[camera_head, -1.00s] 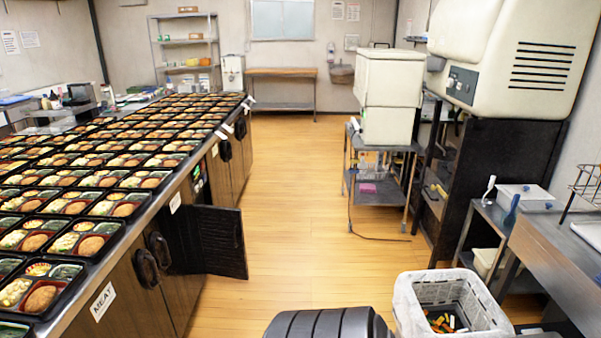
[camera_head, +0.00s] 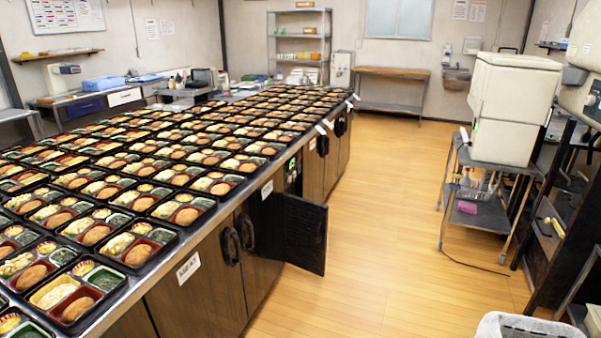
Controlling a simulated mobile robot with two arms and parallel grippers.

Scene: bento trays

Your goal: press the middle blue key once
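I cannot make out a blue key anywhere in this view. A small dark panel with a green light (camera_head: 293,163) is set in the front of the long counter, above the open cabinet door (camera_head: 304,232); any keys on it are too small to tell. A cream machine (camera_head: 584,72) is cut off by the right edge, and part of its dark control panel (camera_head: 595,100) shows, without readable keys. Neither my left nor my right gripper is in view.
The long counter (camera_head: 232,210) carries many bento trays and fills the left. A wooden floor aisle (camera_head: 375,190) is clear beside it, except for the cabinet door sticking out. A metal cart (camera_head: 470,190) bears a cream machine (camera_head: 513,105). A white bin (camera_head: 487,327) stands at the bottom right.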

